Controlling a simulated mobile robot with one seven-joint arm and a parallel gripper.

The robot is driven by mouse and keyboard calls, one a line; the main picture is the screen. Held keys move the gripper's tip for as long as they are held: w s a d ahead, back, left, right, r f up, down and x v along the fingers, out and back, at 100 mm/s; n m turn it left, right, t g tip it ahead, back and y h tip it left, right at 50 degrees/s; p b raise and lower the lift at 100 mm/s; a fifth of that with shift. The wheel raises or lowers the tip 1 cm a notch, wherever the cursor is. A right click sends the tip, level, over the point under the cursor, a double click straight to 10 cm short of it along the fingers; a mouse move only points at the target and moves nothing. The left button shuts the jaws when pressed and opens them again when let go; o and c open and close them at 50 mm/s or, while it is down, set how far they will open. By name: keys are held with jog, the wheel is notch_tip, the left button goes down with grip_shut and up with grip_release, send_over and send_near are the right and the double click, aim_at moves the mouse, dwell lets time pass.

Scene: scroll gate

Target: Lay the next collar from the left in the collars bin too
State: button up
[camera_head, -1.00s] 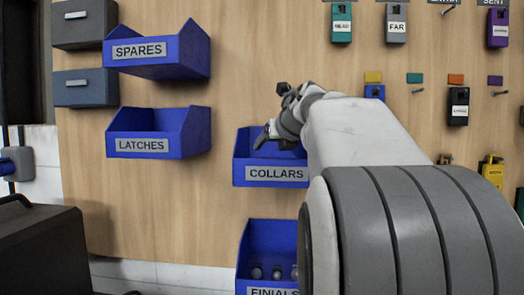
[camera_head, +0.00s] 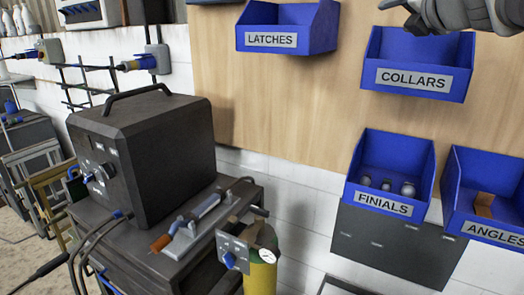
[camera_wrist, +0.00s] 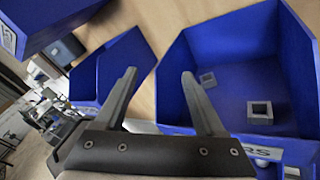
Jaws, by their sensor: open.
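The blue collars bin (camera_head: 378,78) hangs on the wooden panel at the upper right of the head view. In the wrist view the collars bin (camera_wrist: 170,100) is at the right, with two small grey square collars inside: one collar (camera_wrist: 208,79) near the back and another collar (camera_wrist: 260,110) to its right. My gripper (camera_head: 400,14) is just above the collars bin, at the top edge of the head view. In the wrist view my gripper (camera_wrist: 159,76) has its two fingers apart with nothing between them. No other collar is in view.
The latches bin (camera_head: 270,40) is to the upper left. The finials bin (camera_head: 356,205), holding several finials, and the angles bin (camera_head: 450,205) are below. A dark welding machine (camera_head: 150,150) stands on a cart at the left, with a yellow cylinder (camera_head: 262,275) beside it.

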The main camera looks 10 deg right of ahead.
jog(key=s+a+f+m+g, duration=0.3)
jog(key=s+a+f+m, duration=0.3)
jog(key=f, duration=0.6)
jog(key=s+a+f+m+g+y, duration=0.1)
jog(key=s+a+f+m+g, duration=0.3)
jog(key=s+a+f+m, duration=0.3)
jog(key=s+a+f+m+g+y, duration=0.1)
jog(key=s+a+f+m+g, duration=0.3)
jog(key=s+a+f+m, duration=0.3)
jog(key=s+f+m, duration=0.4)
jog(key=f+m, duration=0.3)
jog(key=f, duration=0.3)
jog(key=shift+s+m, duration=0.3)
jog(key=shift+s, duration=0.05)
jog(key=shift+r, duration=0.1)
jog(key=c, duration=0.4)
jog(key=shift+o, duration=0.2)
jog(key=shift+d, duration=0.15)
